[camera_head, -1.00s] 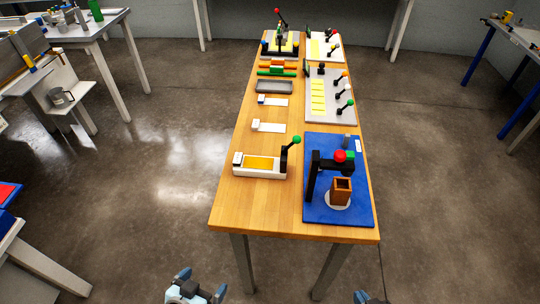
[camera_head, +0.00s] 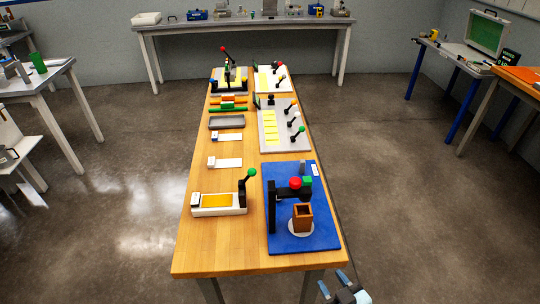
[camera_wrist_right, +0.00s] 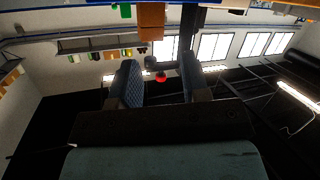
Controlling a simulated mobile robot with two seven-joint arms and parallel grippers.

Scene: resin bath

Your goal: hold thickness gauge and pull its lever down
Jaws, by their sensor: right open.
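A black upright frame (camera_head: 272,207) with an arm reaching right, a red ball (camera_head: 295,183) and a green block (camera_head: 307,181) stands on a blue mat (camera_head: 325,238). A brown open-topped box (camera_head: 302,217) sits on a white disc below the arm. Left of it is a white-based device (camera_head: 219,211) with a yellow pad and an upright green-knobbed lever (camera_head: 246,185). I cannot tell which is the thickness gauge. My right gripper (camera_head: 333,285) is open and empty, in front of the table's near right corner. The red ball shows between its fingers (camera_wrist_right: 158,82), at a distance. My left gripper is out of view.
The wooden table (camera_head: 222,250) has bare wood at its near left. A grey panel with several levers (camera_head: 276,143), a grey tray (camera_head: 227,122) and white pieces lie farther back. Other benches stand along the walls. The floor on both sides of the table is clear.

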